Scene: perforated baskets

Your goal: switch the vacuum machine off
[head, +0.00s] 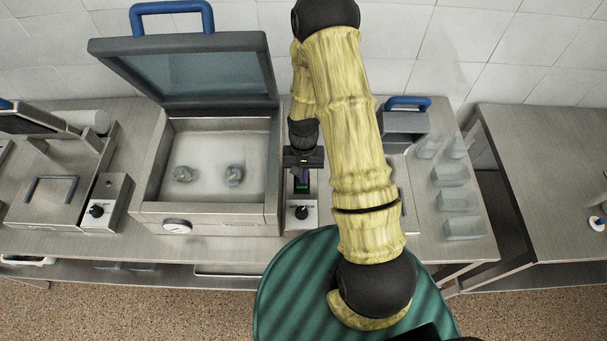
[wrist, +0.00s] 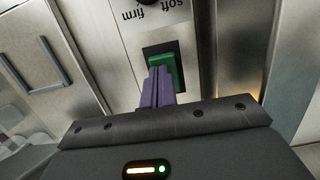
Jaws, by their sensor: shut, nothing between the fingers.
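The vacuum machine (head: 207,226) is a steel box with its glass lid raised by a blue handle, a round gauge on its front and two small lumps inside. Right against it is a narrow panel (head: 301,222) with a black knob (head: 302,213); the wrist view shows the panel upside down, lettered "soft" and "firm". A green switch (wrist: 168,53) sits in a dark recess on that panel. My gripper (head: 303,186) is over the panel. Its purple fingers (wrist: 159,72) are shut and empty, with tips at the green switch, partly covering it; contact is unclear.
A similar panel with a knob (head: 97,211) stands left of the machine. Right of my arm are a blue-handled box (head: 404,122) and several clear containers (head: 460,202) on the bench. Another bench (head: 555,150) stands farther right. The raised lid (head: 190,75) is near my arm.

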